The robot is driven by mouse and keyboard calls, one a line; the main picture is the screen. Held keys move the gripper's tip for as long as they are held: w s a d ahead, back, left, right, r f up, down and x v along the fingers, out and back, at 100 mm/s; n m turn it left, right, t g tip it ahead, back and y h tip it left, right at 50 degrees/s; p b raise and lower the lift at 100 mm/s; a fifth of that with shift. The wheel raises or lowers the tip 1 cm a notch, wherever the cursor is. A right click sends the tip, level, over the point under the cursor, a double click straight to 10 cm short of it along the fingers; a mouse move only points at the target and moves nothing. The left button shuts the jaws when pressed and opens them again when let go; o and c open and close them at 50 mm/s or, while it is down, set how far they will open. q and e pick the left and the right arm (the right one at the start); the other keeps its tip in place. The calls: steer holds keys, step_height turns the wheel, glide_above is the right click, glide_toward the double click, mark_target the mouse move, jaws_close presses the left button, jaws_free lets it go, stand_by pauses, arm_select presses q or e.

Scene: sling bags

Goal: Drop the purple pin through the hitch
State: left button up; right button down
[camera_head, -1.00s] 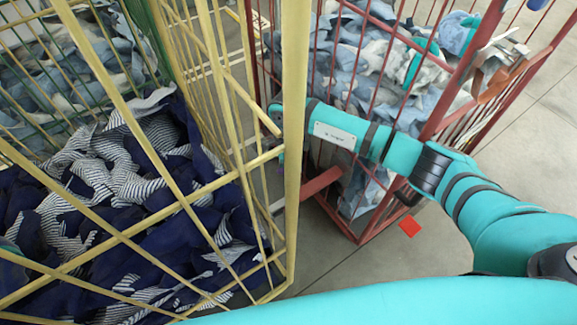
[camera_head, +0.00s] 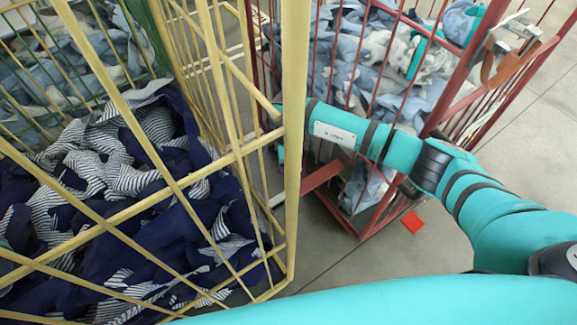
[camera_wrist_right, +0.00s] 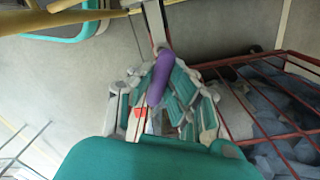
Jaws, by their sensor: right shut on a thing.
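The purple pin (camera_wrist_right: 160,76) is between the fingers of my right gripper (camera_wrist_right: 166,88) in the right wrist view. The gripper is shut on it, and the pin stands out beyond the fingers, slightly tilted. Its top is close to the end of a narrow pale bar (camera_wrist_right: 154,22); I cannot tell whether they touch. I cannot make out the hitch hole. My left gripper is not in view.
A yellow cage (camera_head: 292,150) of navy and striped cloth stands at left. A red cage (camera_head: 372,222) of blue-grey cloth stands behind my right arm, with a red bar (camera_head: 322,176) low at its near side. A green cage (camera_head: 150,40) is behind. Floor at right is clear.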

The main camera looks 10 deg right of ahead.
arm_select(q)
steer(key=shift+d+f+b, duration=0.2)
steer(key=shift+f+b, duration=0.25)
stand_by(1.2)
arm_select(e)
steer(key=shift+f, duration=0.1)
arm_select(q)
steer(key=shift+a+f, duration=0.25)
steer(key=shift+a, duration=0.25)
arm_select(e)
steer(key=shift+f, duration=0.15)
arm_select(q)
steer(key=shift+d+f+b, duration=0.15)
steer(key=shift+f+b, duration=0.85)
steer(key=shift+b, duration=0.2)
arm_select(e)
steer(key=shift+f, duration=1.15)
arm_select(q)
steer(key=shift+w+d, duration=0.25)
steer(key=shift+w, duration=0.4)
arm_select(e)
steer(key=shift+f, duration=0.25)
arm_select(q)
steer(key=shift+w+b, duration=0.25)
steer(key=shift+b, duration=0.05)
arm_select(e)
steer(key=shift+f, duration=0.1)
